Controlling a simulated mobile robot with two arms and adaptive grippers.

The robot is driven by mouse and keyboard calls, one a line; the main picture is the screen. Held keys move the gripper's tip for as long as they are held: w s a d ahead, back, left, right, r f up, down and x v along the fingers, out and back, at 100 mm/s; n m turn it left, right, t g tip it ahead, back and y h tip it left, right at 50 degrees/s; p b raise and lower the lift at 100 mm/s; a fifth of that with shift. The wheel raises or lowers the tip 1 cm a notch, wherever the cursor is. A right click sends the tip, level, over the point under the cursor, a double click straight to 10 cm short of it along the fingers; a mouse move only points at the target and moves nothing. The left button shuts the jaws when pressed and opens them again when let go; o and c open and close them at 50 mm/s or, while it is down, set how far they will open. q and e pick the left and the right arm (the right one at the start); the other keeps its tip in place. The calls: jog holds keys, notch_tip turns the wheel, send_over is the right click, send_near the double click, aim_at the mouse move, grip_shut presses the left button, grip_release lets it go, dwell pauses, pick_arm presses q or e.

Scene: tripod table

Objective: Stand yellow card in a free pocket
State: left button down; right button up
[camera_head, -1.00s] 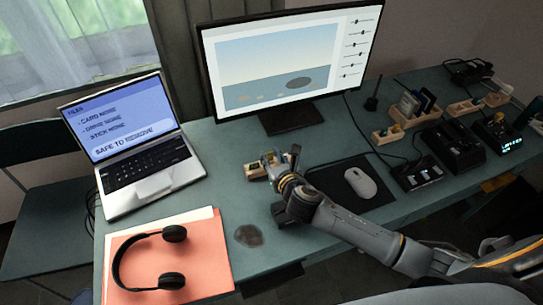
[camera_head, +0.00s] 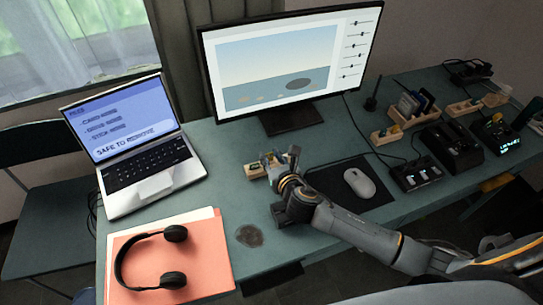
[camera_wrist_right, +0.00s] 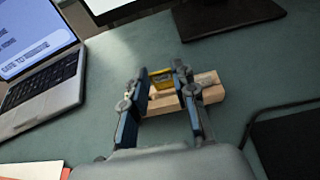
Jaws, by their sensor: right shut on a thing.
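My right gripper (camera_head: 280,160) is on the desk's middle, in front of the monitor. In the right wrist view my right gripper (camera_wrist_right: 162,75) is shut on a small yellow card (camera_wrist_right: 162,80), held between its fingertips. A pale wooden block (camera_wrist_right: 207,80) lies right under and around the fingertips. The block's left end (camera_head: 254,170) also shows in the head view, while the gripper hides most of the rest. The card's lower edge is too small and covered to tell whether it sits in a pocket or just above one. My left gripper is not in view.
A laptop (camera_head: 142,160) stands left, with headphones (camera_head: 150,260) on a red folder in front. A mouse (camera_head: 359,182) on a dark mat is to the right. More wooden holders (camera_head: 409,117) and dark devices fill the right side.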

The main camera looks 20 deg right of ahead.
jog(key=shift+f+b, duration=0.75)
jog(key=shift+f, duration=0.75)
jog(key=o, duration=0.8)
jog(key=shift+s, duration=0.1)
jog(key=v, duration=1.2)
jog(key=shift+r, duration=0.1)
